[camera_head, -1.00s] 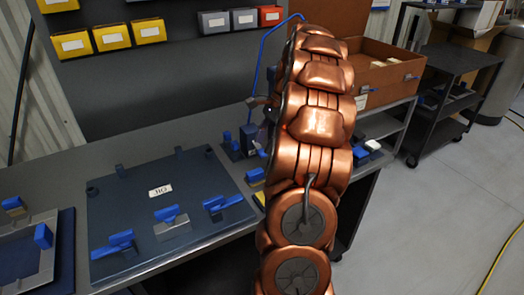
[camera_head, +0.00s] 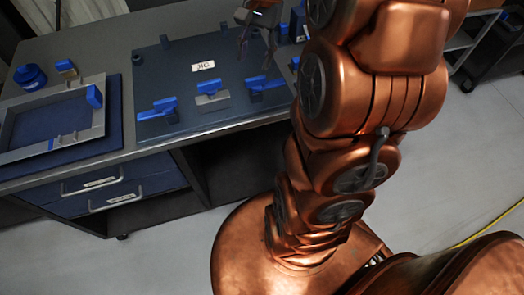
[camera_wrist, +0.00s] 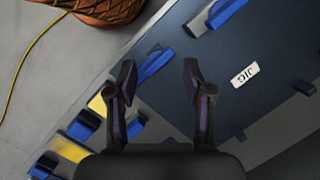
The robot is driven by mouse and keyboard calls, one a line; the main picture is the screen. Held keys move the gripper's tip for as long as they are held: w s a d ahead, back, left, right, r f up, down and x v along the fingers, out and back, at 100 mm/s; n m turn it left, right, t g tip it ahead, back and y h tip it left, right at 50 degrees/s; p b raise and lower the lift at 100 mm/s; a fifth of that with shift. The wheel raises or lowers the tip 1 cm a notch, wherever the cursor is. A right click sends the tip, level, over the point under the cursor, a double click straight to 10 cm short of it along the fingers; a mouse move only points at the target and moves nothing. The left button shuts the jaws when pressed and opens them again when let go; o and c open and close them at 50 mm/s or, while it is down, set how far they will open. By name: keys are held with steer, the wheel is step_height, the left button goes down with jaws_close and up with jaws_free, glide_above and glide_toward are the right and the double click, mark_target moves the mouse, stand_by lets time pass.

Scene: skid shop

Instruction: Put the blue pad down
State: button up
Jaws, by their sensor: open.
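My gripper (camera_head: 256,54) is open and empty above the right part of the dark jig plate (camera_head: 185,85). In the wrist view my gripper (camera_wrist: 158,76) shows its two dark fingers spread, with nothing held between them. Several blue-handled clamps are on the jig plate, one of them the middle clamp (camera_head: 213,87). A dark blue mat (camera_head: 115,135) lies under a grey frame (camera_head: 65,143) at the left. A small blue block (camera_head: 94,96) is on the frame's right side. I cannot tell which blue piece is the blue pad.
Blue and yellow blocks (camera_wrist: 68,148) stand beside the plate in the wrist view. A round blue item (camera_head: 30,76) is at the back left. Blue drawers (camera_head: 110,185) are under the bench. My arm hides the bench's right part. The plate's middle is clear around the JIG label.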

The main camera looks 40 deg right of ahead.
steer(key=s+a+f+n+h, duration=0.1)
steer(key=s+a+f+n, duration=0.1)
steer(key=s+a+n, duration=0.4)
steer(key=s+a+f+n+g+h, duration=0.1)
steer(key=s+a+n, duration=0.5)
steer(key=s, duration=0.7)
step_height(320, 180, down, 2)
steer(key=shift+s+a+f+h, duration=0.15)
steer(key=shift+s+a+h, duration=0.2)
steer(key=shift+a+h, duration=0.15)
step_height(320, 180, up, 7)
steer(key=p, duration=0.6)
steer(key=shift+p, duration=0.4)
steer(key=shift+f, duration=0.25)
steer(key=shift+c, duration=0.9)
steer(key=shift+d, duration=0.1)
